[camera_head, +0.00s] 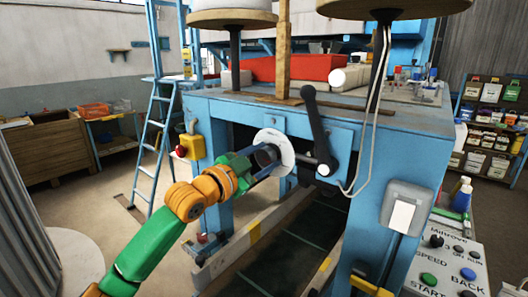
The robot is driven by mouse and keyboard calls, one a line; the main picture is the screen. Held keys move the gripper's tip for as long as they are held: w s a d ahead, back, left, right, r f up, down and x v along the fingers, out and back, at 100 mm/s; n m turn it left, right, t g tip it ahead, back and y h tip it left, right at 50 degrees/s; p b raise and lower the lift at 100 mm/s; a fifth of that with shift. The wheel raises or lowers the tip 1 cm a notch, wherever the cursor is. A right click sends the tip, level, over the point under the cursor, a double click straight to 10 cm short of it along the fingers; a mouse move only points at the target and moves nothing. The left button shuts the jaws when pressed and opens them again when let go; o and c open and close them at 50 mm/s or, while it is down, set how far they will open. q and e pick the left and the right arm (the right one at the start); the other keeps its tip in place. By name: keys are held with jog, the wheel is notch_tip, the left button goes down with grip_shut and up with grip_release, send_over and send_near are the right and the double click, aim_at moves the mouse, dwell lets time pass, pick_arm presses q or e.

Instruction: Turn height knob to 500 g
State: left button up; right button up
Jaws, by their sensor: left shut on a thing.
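The height knob (266,153) is a dark round knob at the centre of a white dial disc (285,139) on the front of the blue machine. My left gripper (262,161), at the end of the green and orange arm, reaches it from the lower left and is shut on it. The gripper hides part of the knob and of the dial. The dial's marks are too small to read, so I cannot tell the setting. My right gripper is not in view.
A black crank handle (316,131) sits close to the right of the dial. A yellow box with a red button (191,147) is on the left leg. A control panel (452,262) stands at lower right. A blue ladder (152,140) stands behind at left.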

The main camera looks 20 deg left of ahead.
pick_arm(q)
jog(key=shift+f+m+p, duration=0.1)
jog(key=shift+m+p, duration=0.95)
jog(key=shift+m, duration=0.85)
jog(key=o, duration=1.4)
jog(key=shift+s+a+f+b, duration=0.15)
jog(key=shift+s+b, duration=0.15)
jog(key=shift+b, duration=0.05)
jog(key=b+v, duration=0.3)
jog(key=v, duration=0.3)
jog(key=shift+s, duration=0.2)
